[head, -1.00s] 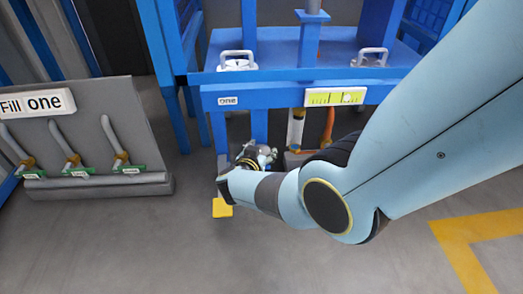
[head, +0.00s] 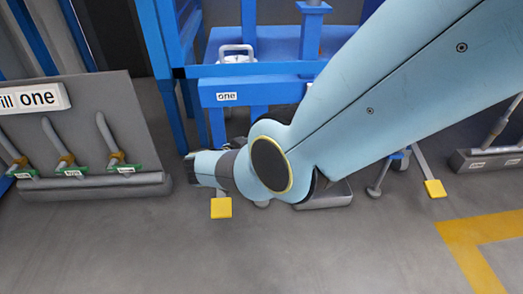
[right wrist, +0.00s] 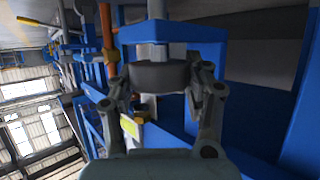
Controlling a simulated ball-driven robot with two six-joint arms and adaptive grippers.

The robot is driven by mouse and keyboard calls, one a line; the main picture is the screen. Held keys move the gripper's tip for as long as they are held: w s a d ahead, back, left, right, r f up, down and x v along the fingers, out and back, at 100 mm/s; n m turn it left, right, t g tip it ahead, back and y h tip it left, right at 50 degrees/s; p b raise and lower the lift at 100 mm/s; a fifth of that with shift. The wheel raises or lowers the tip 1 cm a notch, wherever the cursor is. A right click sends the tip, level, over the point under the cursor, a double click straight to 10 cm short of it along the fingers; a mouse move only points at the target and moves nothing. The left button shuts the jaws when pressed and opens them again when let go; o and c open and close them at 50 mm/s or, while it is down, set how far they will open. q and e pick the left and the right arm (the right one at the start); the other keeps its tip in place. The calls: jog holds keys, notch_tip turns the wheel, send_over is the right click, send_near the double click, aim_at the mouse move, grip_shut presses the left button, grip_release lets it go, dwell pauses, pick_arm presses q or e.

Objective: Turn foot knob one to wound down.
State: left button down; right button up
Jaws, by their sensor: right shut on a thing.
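In the right wrist view my right gripper (right wrist: 160,85) is shut on a dark round knob (right wrist: 160,75), one finger on each side of its rim. A grey shaft (right wrist: 157,30) runs from the knob through a blue frame. In the head view my right arm comes in from the right and its wrist (head: 207,168) is low in front of the blue stand (head: 260,92) with the "one" label (head: 227,96). The arm hides the gripper and knob there. My left gripper is not in view.
A grey fill rack (head: 90,110) with several hooked pipes stands at the left. A second yellow plate (head: 435,188) is at the right, near a grey low block (head: 490,162). The floor in front is clear, with yellow marking (head: 470,240) at the right.

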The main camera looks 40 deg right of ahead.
dwell(0.4)
jog(key=o, duration=1.2)
jog(key=shift+a, duration=0.1)
jog(key=v, duration=0.7)
jog(key=shift+a, duration=0.1)
